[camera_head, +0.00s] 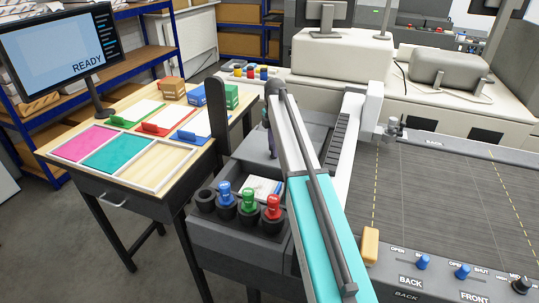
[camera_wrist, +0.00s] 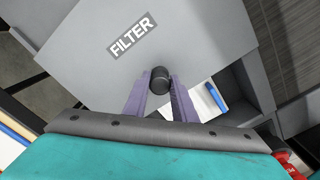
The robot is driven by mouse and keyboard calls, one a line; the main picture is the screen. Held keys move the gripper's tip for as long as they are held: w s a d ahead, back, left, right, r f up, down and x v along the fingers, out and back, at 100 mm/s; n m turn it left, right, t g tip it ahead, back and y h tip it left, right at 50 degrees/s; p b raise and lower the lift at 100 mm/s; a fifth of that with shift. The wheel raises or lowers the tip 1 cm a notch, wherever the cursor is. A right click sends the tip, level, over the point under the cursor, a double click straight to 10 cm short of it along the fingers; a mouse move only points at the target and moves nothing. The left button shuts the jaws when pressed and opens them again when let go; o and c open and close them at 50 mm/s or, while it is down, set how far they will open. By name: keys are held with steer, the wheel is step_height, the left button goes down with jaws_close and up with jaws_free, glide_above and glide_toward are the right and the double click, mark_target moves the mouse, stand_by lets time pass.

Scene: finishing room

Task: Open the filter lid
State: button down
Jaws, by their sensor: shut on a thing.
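The filter lid (camera_wrist: 105,35) is a plain grey panel with a "FILTER" label (camera_wrist: 132,36) in the wrist view. A short black knob (camera_wrist: 160,74) stands at its edge. My gripper (camera_wrist: 160,86) has its two purple fingers on either side of the knob and is shut on it. In the head view my teal and grey arm covers much of this area. Only a little purple of my gripper (camera_head: 266,117) shows left of the arm there. I cannot tell whether the lid is raised.
Blue, green and red-topped stampers (camera_head: 248,204) stand in black cups close to my arm. A small tray with white paper (camera_head: 258,188) lies behind them. A dark upright post (camera_head: 218,118) stands to the left. A table with coloured sheets (camera_head: 112,150) is further left.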

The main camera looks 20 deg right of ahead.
steer(key=shift+w+d, duration=1.3)
steer(key=shift+w, duration=0.25)
steer(key=c, duration=1.6)
jaws_free()
steer(key=shift+a, duration=0.1)
steer(key=shift+r, duration=0.2)
steer(key=shift+w+r+b, duration=0.1)
steer(key=shift+r+b, duration=0.3)
steer(key=shift+r, duration=0.1)
step_height(320, 180, up, 12)
steer(key=b, duration=0.3)
steer(key=shift+r, duration=0.2)
steer(key=shift+s, duration=0.2)
